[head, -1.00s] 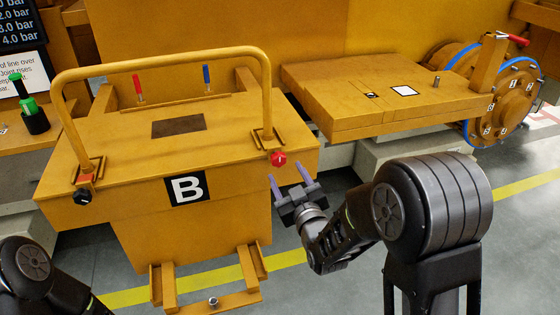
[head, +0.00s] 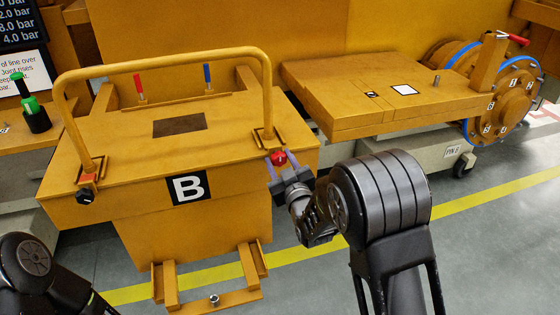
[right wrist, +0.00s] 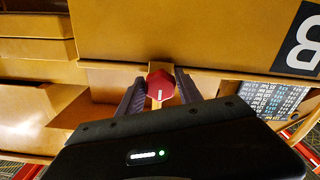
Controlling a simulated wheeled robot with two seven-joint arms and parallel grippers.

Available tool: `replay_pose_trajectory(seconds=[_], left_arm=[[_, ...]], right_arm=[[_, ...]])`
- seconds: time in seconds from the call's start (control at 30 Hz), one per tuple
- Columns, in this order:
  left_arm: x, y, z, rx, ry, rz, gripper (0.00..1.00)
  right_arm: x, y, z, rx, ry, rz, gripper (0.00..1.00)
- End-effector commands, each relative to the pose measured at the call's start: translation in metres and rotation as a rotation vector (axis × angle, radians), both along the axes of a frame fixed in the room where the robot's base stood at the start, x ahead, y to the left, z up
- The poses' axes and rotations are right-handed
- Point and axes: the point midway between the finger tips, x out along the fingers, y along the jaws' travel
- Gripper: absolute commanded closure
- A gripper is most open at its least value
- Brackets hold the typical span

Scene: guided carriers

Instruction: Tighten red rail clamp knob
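The red clamp knob (head: 279,158) sits on the front right of the yellow carrier marked B (head: 150,228), below the right foot of its handle rail (head: 160,62). My right gripper (head: 279,166) is open, with one finger on each side of the knob; I see gaps between fingers and knob in the right wrist view (right wrist: 158,92). A black knob (head: 84,196) sits at the left rail foot. My left gripper is out of view; only part of my left arm shows.
A yellow platform (head: 350,115) stands to the right, with a blue-rimmed wheel-like flange (head: 500,95) beyond it. A step bracket (head: 212,299) juts out low at the carrier's front. The grey floor (head: 480,240) is clear at the right.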

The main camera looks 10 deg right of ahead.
Motion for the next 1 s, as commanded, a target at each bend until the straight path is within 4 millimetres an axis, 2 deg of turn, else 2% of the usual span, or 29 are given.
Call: replay_pose_trajectory(seconds=[0.07,0.5,0.77,1.0], left_arm=[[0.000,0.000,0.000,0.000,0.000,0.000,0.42],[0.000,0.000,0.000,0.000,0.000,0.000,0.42],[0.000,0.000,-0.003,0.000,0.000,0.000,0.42],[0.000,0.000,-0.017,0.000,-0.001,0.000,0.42]], right_arm=[[0.000,0.000,0.000,0.000,0.000,0.000,0.66],[0.000,0.000,0.000,0.000,0.000,0.000,1.00],[0.000,0.000,-0.001,0.011,0.001,0.000,1.00],[0.000,-0.001,-0.003,0.080,0.003,-0.001,1.00]])
